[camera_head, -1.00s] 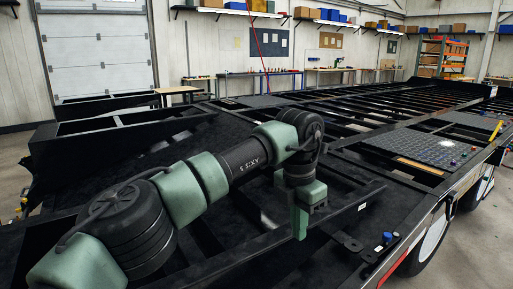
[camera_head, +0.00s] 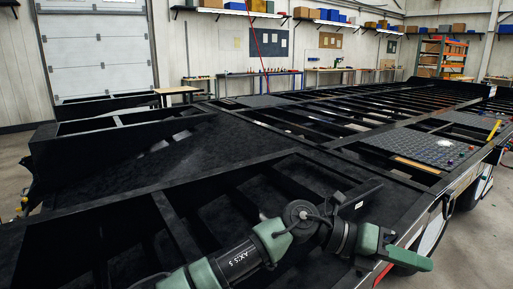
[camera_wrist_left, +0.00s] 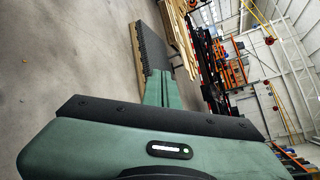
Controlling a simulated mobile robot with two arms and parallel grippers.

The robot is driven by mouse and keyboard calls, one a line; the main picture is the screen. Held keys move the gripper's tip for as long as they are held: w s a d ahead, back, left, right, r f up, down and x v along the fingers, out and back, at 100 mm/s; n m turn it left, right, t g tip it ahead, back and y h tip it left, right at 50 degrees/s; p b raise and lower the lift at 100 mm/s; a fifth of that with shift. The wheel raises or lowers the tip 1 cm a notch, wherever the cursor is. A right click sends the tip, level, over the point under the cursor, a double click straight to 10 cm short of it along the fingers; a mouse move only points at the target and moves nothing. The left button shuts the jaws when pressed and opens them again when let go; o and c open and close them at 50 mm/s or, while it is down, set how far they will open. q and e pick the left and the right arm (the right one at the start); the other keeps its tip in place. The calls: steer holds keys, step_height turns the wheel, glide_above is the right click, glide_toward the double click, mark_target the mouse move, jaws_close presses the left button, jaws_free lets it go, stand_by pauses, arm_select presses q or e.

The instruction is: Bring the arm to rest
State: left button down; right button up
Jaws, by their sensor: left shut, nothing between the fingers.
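My left arm comes in from the bottom of the head view, low over the near part of the black trailer frame (camera_head: 180,228). Its green left gripper (camera_head: 410,258) points to the right, by the frame's right side rail. The fingers look closed together, with nothing held. In the left wrist view the gripper (camera_wrist_left: 158,85) also shows its green fingers together, with the concrete floor beyond. My right gripper is in neither view.
A perforated dark plate (camera_head: 418,148) with small coloured parts lies on the frame's right side. Workbenches (camera_head: 330,72) line the back wall. Bare floor (camera_head: 480,255) lies to the right.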

arm_select(q)
steer(key=w+a+r+n+t+h, duration=0.35)
steer(key=r+n+t+h, duration=0.3)
steer(key=n, duration=0.25)
steer(key=w+a+f+n+t+y, duration=0.1)
steer(key=w+a+n+t+y, duration=0.4)
steer(key=a+n+t, duration=0.75)
steer(key=a+f+n+y, duration=1.4)
steer(key=a+f+n, duration=0.4)
steer(key=a+f, duration=0.35)
steer(key=s+a+f+n+g+y, duration=0.25)
steer(key=s+a+f+g, duration=0.4)
steer(key=s+f, duration=0.45)
steer(key=s+a+f+n+g, duration=0.1)
steer(key=s+a+f+g, duration=0.2)
steer(key=s, duration=0.6)
steer(key=s+a+f+n+g, duration=0.1)
steer(key=s+a+f+g, duration=0.15)
steer(key=s, duration=0.65)
step_height(320, 180, down, 26)
steer(key=s+g, duration=0.1)
steer(key=s, duration=0.1)
steer(key=s+a+f+g, duration=0.1)
steer(key=s+a+f, duration=0.2)
steer(key=s+f, duration=1.3)
steer(key=shift+s, duration=0.25)
